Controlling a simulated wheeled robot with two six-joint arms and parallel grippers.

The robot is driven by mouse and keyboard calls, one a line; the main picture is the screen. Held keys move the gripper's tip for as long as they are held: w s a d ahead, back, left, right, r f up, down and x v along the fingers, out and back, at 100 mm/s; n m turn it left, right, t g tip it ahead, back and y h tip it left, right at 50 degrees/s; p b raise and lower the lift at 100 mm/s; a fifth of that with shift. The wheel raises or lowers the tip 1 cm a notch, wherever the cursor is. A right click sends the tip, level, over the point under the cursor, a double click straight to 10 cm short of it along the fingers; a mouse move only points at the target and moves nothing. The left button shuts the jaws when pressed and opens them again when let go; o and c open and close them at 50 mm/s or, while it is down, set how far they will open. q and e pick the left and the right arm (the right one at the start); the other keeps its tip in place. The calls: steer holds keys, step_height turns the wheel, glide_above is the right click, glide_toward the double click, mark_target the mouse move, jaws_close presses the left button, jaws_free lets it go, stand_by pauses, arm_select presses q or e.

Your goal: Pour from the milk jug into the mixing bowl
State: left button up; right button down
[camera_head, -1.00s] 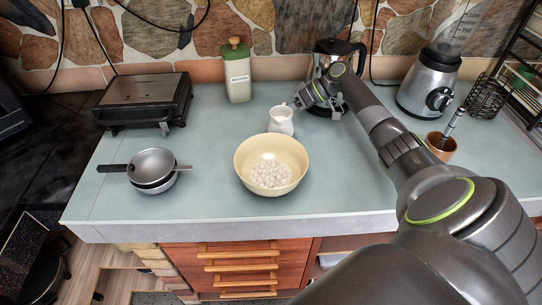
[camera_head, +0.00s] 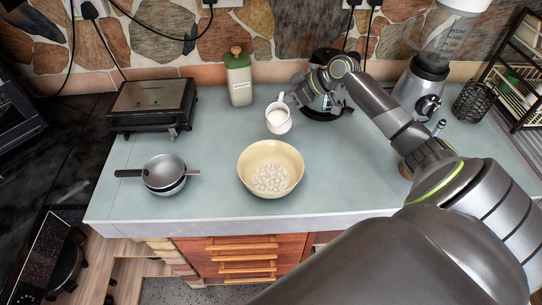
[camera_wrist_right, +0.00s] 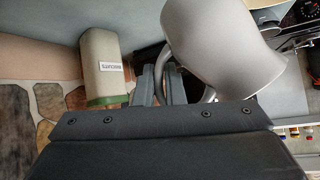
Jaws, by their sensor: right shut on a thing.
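The white milk jug (camera_head: 278,118) is held just above the counter, behind the mixing bowl, and tilted toward the viewer so that its open top shows. My right gripper (camera_head: 296,94) is shut on its handle from behind and the right. In the right wrist view the jug (camera_wrist_right: 225,48) fills the top right, its handle between the fingers (camera_wrist_right: 160,84). The cream mixing bowl (camera_head: 270,151) stands near the counter's front edge with several small white pieces in it. The jug is apart from the bowl. My left gripper is out of view.
A grill (camera_head: 150,104) and small pans (camera_head: 165,171) are at left. A blender (camera_head: 421,85) and wire rack (camera_head: 472,102) are at right. The counter's left-middle is clear.

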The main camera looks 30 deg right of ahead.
mark_target(281, 97)
steer(key=shift+s+a+r+h, duration=0.3)
steer(key=shift+s+a, duration=0.05)
steer(key=shift+a, duration=0.05)
steer(key=shift+s+a+n+t, duration=0.15)
steer(key=shift+a+n+t, duration=0.15)
steer(key=shift+n+t, duration=0.2)
steer(key=shift+s+a+r+t+h, duration=0.2)
steer(key=shift+s+r+t+h, duration=0.2)
steer(key=shift+r+h, duration=0.15)
steer(key=shift+w+a+r+n, duration=0.1)
steer(key=shift+r+n, duration=0.1)
steer(key=shift+n, duration=0.2)
